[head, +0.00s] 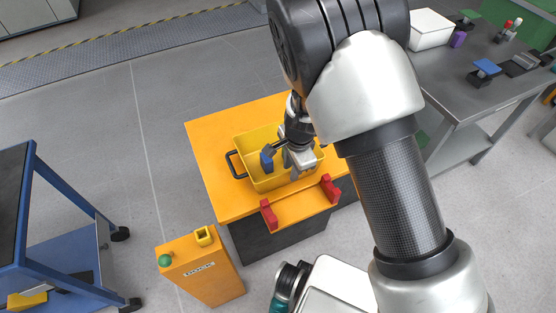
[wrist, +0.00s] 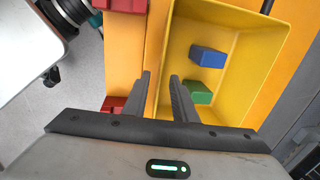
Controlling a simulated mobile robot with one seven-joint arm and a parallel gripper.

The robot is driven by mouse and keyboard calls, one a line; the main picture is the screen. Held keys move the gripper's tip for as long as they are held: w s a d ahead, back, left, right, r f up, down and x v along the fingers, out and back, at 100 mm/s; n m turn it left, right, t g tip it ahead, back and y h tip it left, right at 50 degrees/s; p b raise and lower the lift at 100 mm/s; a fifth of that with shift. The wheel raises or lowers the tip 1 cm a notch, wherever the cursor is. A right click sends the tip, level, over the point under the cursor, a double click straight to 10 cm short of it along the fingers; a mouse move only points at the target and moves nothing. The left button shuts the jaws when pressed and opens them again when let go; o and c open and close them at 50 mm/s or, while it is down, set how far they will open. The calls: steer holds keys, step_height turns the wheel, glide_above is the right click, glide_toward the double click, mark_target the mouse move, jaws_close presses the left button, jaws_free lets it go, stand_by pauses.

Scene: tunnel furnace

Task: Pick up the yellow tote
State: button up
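The yellow tote (head: 255,142) sits on an orange-topped stand (head: 213,157) in the head view, with a black handle (head: 236,166) on its left end. It also fills the upper right of the wrist view (wrist: 247,60). Inside it lie a blue block (wrist: 207,57) and a green block (wrist: 198,92). My gripper (wrist: 160,76) is open, its two fingers pointing at the tote's long front wall. The wall's rim runs between the fingers, one on each side; I cannot tell whether either touches. My arm hides part of the tote's right end in the head view.
Two red blocks (head: 268,214) (head: 329,188) stand at the stand's front edge. An orange post (head: 205,268) with a green button is at front left. A blue cart (head: 60,262) stands left, a grey workbench (head: 462,88) right. Floor is clear behind the stand.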

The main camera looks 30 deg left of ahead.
mark_target(289, 182)
steer(key=f, duration=0.2)
steer(key=f+b, duration=0.1)
steer(key=f, duration=0.1)
steer(key=w+f+b, duration=0.1)
steer(key=f, duration=0.2)
steer(key=shift+a, duration=0.3)
jaws_close()
steer(key=shift+r, duration=0.15)
